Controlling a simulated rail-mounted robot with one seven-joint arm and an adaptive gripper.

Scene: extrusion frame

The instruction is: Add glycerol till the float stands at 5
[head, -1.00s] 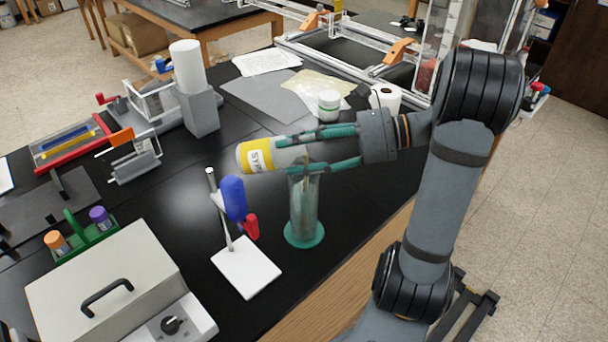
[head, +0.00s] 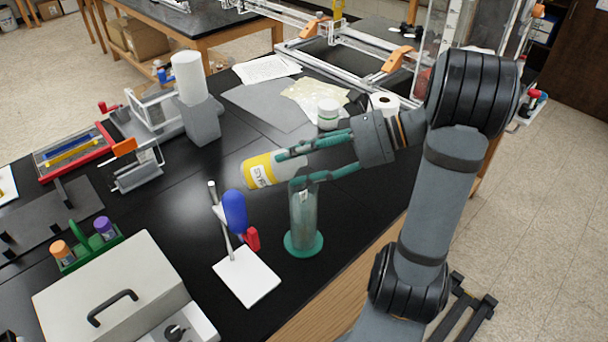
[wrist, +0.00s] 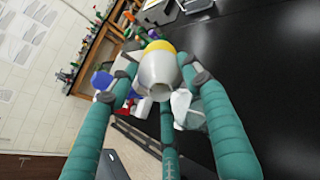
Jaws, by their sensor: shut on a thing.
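My gripper (head: 288,169) is shut on a white bottle with a yellow label (head: 259,172), held lying over on its side above the bench. Its labelled end points left and slightly down. In the wrist view the bottle's open mouth (wrist: 160,91) faces the camera, between my fingers. A clear cylinder (head: 303,215) with a green base stands upright on the bench just below my gripper. A finger covers the cylinder's rim, so the float and its reading cannot be made out. I see no stream of liquid.
A small stand with a white base (head: 247,276) and a blue and red part is close left of the cylinder. A grey box with a handle (head: 112,290) is front left.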

